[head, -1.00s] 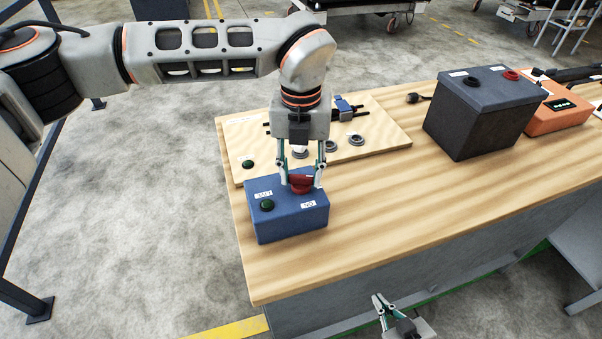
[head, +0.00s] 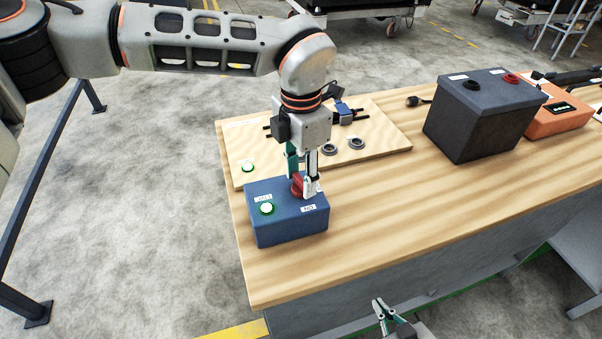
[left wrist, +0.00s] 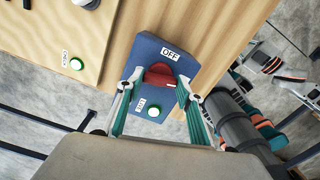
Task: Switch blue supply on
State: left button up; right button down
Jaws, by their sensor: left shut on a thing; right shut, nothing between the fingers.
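The blue supply box (head: 287,228) stands near the left end of the wooden bench. Its red rotary knob (head: 297,185) is between the fingers of my left gripper (head: 303,188), which is shut on it from above. The knob also shows in the left wrist view (left wrist: 160,76), with an OFF label (left wrist: 169,53) on the box beyond it. The ON label (head: 308,208) is near the front right of the box top. A green lamp (head: 266,208) on the box glows bright. My right gripper (head: 384,306) is shut and empty, low beside the bench front.
A wooden board (head: 375,144) behind the box carries grey rings, a clamp and another lit green lamp (head: 247,166). A dark battery (head: 485,115) and an orange charger (head: 562,118) stand to the right. The bench front is clear.

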aim_at(301, 179)
pick_arm(q)
jog(key=shift+m, duration=1.3)
jog(key=o, duration=1.1)
notch_tip(301, 179, up, 12)
jog(key=shift+r, duration=0.1)
